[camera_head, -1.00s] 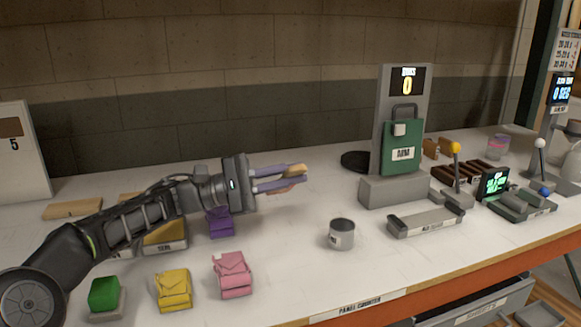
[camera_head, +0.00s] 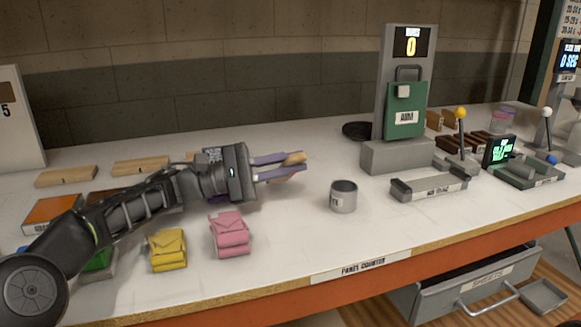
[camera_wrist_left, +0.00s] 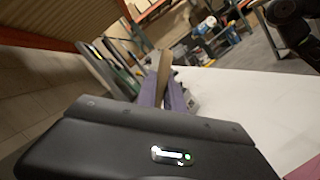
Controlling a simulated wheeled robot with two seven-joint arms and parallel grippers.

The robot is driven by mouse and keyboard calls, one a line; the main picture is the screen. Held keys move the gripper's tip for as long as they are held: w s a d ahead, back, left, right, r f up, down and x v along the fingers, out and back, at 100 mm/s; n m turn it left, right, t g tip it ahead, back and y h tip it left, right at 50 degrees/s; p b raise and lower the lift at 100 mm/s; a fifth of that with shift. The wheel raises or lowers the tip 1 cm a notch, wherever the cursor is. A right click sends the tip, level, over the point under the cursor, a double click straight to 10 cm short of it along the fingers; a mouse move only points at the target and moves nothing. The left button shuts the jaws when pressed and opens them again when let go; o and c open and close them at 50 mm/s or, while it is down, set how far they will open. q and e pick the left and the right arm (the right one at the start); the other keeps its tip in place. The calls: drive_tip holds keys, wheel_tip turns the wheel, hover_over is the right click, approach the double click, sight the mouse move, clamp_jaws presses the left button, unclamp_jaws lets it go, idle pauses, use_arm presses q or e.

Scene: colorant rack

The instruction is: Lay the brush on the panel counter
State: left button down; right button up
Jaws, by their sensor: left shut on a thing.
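My left gripper (camera_head: 284,168) reaches in from the left and is shut on the brush (camera_head: 295,158), whose tan wooden part shows between the purple-grey fingers. The gripper and brush appear to be above the white panel counter (camera_head: 300,225), left of and behind the grey cup. The exact height is hard to tell. In the left wrist view, the brush (camera_wrist_left: 164,68) sticks out beyond the fingers (camera_wrist_left: 163,95); most of it is hidden. A "PANEL COUNTER" label (camera_head: 362,266) is on the counter's front edge. My right gripper is not in view.
A grey cup (camera_head: 343,196), a pink packet (camera_head: 230,236) and a yellow packet (camera_head: 167,251) stand on the counter. A grey stand with a green panel (camera_head: 404,110) is behind right. The white counter between the cup and front edge is clear.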

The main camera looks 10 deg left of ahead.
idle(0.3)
use_arm(q)
drive_tip(key=c, duration=1.4)
unclamp_jaws()
drive_tip(key=shift+o, duration=0.2)
wheel_tip(320, 180, up, 10)
drive_tip(key=shift+p, duration=0.65)
